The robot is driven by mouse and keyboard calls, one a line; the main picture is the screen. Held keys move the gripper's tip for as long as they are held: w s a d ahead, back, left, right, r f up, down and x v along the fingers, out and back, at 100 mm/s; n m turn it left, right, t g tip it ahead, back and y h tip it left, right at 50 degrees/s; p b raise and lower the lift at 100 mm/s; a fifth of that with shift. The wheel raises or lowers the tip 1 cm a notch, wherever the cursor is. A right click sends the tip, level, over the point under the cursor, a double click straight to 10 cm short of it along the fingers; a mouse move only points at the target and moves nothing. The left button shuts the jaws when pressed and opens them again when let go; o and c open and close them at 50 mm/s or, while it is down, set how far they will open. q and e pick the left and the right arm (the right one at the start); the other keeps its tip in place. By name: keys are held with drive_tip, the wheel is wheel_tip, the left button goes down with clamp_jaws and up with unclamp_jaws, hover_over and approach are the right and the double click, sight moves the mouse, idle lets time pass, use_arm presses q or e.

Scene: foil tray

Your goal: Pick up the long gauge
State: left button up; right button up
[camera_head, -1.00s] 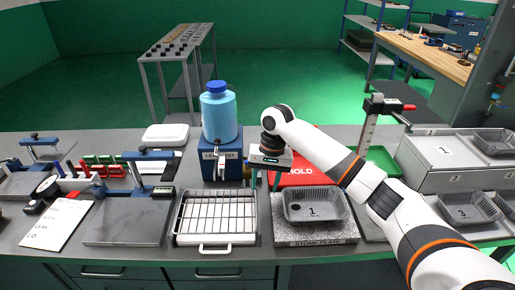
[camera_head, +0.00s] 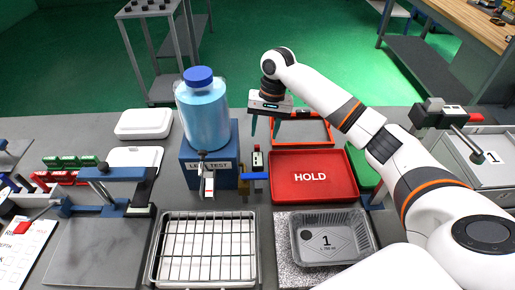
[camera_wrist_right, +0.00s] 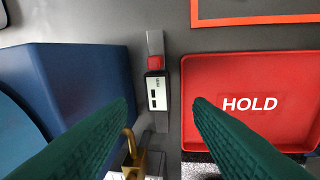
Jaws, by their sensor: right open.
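A slim steel gauge with a red part and a small display (camera_wrist_right: 156,88) lies on the bench between the blue leak-test stand and the red HOLD tray; I take it for the long gauge. In the head view it is a small dark and white shape (camera_head: 257,162). My right gripper (camera_head: 264,132) is open and empty, pointing down above the bench near the gauge. In the right wrist view its green fingers (camera_wrist_right: 160,108) stand apart to either side of the gauge's lower part, not visibly touching it. My left gripper is not in view.
The blue leak-test stand (camera_head: 187,176) with its bottle is left of the gauge; a brass fitting (camera_wrist_right: 131,160) sits close by. The red HOLD tray (camera_head: 310,192) is to the right. A wire rack (camera_head: 205,250) and foil tray 1 (camera_head: 327,250) are in front.

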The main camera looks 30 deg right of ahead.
sight(258, 159)
drive_tip(key=f, duration=0.2)
drive_tip(key=a+f, duration=0.1)
drive_tip(key=f+p, duration=0.1)
drive_tip(key=f, duration=0.1)
drive_tip(key=shift+s+a+f, duration=0.15)
drive_tip(key=shift+s+f, duration=0.1)
drive_tip(key=shift+f, duration=0.05)
drive_tip(key=shift+a+f, duration=0.1)
drive_tip(key=shift+f, duration=0.35)
drive_tip(key=f, duration=0.1)
drive_tip(key=f+p, duration=0.1)
drive_tip(key=f, duration=0.1)
drive_tip(key=a+f, duration=0.1)
drive_tip(key=shift+s+a+f+p, duration=0.1)
drive_tip(key=shift+s+f+p, duration=0.05)
drive_tip(key=shift+s+p, duration=0.2)
drive_tip(key=shift+w+f, duration=0.1)
drive_tip(key=shift+f, duration=0.15)
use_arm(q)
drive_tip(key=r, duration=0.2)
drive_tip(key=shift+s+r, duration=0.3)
use_arm(e)
drive_tip(key=shift+r, duration=0.1)
drive_tip(key=c, duration=0.9)
